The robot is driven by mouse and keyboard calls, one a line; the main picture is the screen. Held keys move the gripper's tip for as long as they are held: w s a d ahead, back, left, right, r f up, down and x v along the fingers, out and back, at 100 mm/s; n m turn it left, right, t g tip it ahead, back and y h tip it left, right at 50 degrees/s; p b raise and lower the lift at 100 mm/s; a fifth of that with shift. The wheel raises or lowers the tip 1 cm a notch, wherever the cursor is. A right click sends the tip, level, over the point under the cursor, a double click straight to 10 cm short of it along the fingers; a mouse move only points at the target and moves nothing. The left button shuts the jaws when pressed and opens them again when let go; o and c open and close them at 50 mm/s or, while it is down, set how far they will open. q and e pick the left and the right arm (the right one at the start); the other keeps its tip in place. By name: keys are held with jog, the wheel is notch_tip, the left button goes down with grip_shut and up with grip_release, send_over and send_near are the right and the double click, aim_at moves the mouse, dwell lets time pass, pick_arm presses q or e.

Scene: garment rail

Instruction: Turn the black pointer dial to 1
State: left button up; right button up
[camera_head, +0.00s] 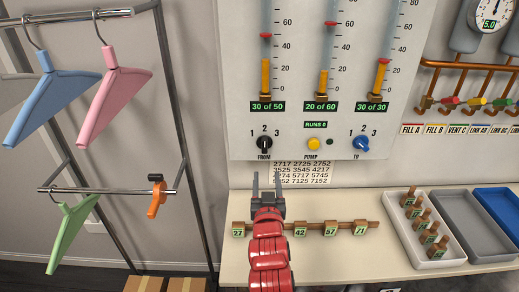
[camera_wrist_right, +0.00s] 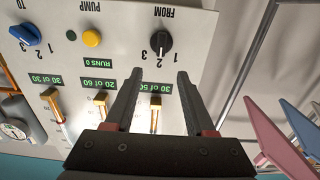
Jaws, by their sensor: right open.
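The black pointer dial (camera_head: 264,143), labelled FROM, is on the grey panel with 1, 2 and 3 marked around it. Its pointer appears to be at 2. In the right wrist view, which is upside down, the dial (camera_wrist_right: 158,43) lies beyond the fingertips. My right gripper (camera_head: 267,180) is open and empty, below the dial in the head view and apart from it. Its two fingers (camera_wrist_right: 158,76) frame the area below the dial in the wrist view. My left gripper is not in view.
A yellow PUMP button (camera_head: 314,143) and a blue TO dial (camera_head: 361,144) sit right of the black dial. Above are three gauges with displays. A wooden rail with numbered tags (camera_head: 315,225) lies on the counter below. Trays (camera_head: 398,228) stand right; hangers (camera_head: 113,92) hang left.

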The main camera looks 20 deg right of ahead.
aim_at(265, 147)
jog(key=p+x, duration=0.4)
jog(key=x, duration=0.9)
jog(key=shift+w, duration=0.1)
jog(key=shift+w+f, duration=0.1)
jog(key=shift+w, duration=0.35)
jog(key=shift+c, duration=0.3)
grip_shut()
